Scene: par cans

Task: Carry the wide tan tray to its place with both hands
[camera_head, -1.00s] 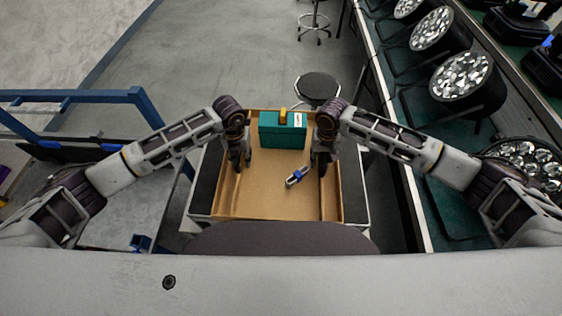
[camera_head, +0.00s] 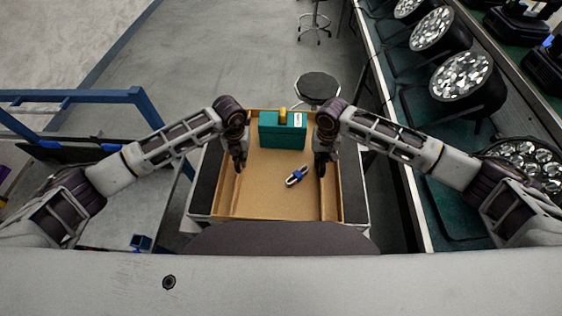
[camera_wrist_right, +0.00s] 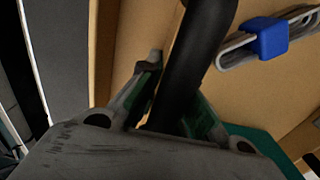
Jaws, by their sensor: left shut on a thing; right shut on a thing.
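The wide tan tray (camera_head: 265,208) lies level in front of me in the head view, on a dark-topped surface with pale edges. My left gripper (camera_head: 238,165) is shut at the tray's left side. My right gripper (camera_head: 321,165) is shut at the right side. In the right wrist view a dark bar (camera_wrist_right: 190,65) runs between the fingers (camera_wrist_right: 165,95). The left fingertips' contact is too small to see.
A black round stool (camera_head: 317,88) stands beyond the tray. A bench with several par cans (camera_head: 463,78) runs along the right. A blue rail frame (camera_head: 75,97) stands at the left. Open grey floor (camera_head: 220,60) lies beyond.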

